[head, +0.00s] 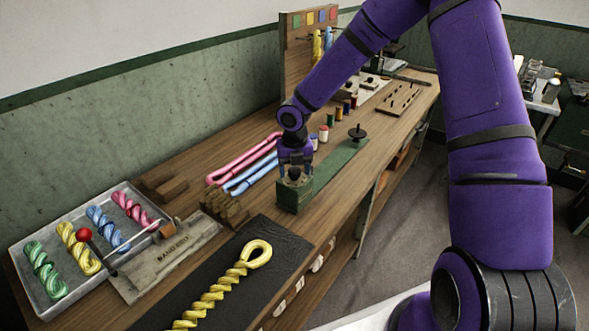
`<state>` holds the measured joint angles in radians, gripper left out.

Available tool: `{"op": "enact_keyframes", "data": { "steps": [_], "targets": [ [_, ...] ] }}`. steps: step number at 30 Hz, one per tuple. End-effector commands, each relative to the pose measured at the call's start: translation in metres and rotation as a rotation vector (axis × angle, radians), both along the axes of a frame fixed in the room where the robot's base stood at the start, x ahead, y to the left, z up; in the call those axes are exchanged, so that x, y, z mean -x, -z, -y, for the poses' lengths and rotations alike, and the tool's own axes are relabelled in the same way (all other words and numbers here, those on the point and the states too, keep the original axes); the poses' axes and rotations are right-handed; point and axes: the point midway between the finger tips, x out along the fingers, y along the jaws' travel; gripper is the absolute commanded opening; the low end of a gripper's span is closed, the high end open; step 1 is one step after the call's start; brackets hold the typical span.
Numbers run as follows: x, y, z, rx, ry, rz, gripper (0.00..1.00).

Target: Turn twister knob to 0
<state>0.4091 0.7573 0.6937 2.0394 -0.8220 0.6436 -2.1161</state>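The twister appears to be the green box (294,195) on the wooden bench, with a long green base (336,164) running back to a black disc with a spindle (357,133). A small dark knob (294,173) sits on top of the box. My gripper (294,168) points down right over the knob, its fingertips close to it or around it. The view is too small to tell whether they touch it or how far they are apart. The knob's setting and any markings cannot be read.
Pink (243,159) and blue (252,174) skeins lie left of the box. Thread spools (323,134) stand behind it. A grey tray (47,295) of twisted skeins, a lever board (165,262) and a yellow twist (213,297) on a black mat (284,247) lie in front.

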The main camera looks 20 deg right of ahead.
Motion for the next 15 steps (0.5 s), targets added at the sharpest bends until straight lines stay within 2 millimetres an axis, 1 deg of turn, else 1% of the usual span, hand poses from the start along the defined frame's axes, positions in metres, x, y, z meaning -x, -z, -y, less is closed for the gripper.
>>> {"op": "enact_keyframes", "data": {
  "steps": [8, 11, 15],
  "targets": [
    [0.0, -0.002, 0.0, 0.0, 0.001, 0.0, 0.65],
    [0.0, -0.01, 0.0, -0.001, 0.002, 0.001, 0.65],
    [0.0, -0.032, 0.0, 0.0, 0.003, 0.003, 0.65]
  ]
}}
